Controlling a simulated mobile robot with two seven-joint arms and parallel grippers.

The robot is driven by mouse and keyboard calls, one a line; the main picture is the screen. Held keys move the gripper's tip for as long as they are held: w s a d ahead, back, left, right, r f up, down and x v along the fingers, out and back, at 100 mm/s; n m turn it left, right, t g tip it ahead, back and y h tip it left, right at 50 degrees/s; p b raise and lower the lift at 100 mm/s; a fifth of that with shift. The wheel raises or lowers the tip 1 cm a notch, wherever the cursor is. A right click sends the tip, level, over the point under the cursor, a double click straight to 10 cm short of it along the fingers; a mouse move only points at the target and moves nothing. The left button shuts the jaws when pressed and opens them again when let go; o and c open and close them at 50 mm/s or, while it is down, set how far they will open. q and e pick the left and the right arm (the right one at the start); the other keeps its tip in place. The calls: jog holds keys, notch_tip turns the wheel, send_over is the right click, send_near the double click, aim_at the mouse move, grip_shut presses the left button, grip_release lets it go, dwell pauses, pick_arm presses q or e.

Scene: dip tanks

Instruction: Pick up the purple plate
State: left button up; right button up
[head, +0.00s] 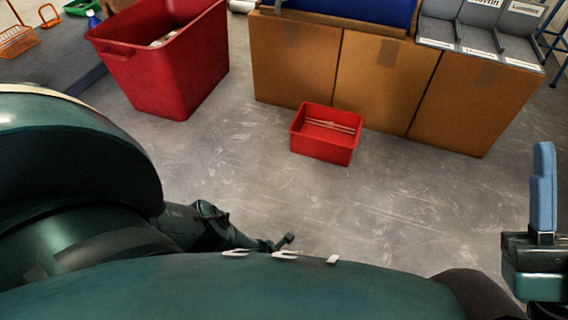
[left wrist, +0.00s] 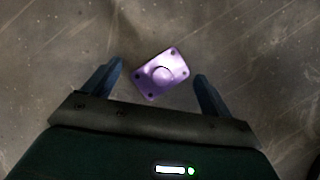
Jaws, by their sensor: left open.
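The purple plate (left wrist: 150,84) lies on the grey floor in the left wrist view, turned at an angle. It is a small rounded rectangle with a raised round middle and dark holes near its corners. My left gripper (left wrist: 158,70) is open above it, and the plate appears between the two blue fingers, nearer the left one. I cannot tell how far the fingers are above it. The plate does not show in the head view. My right gripper (head: 543,190) shows at the right edge of the head view with one blue finger; the rest is cut off.
A small red bin (head: 325,148) with thin pale rods inside stands on the floor. A large red bin (head: 178,85) stands behind it at left. The floor between is clear.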

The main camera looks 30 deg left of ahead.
pick_arm(q)
jog(key=shift+s, duration=0.1)
grip_shut()
dwell(0.8)
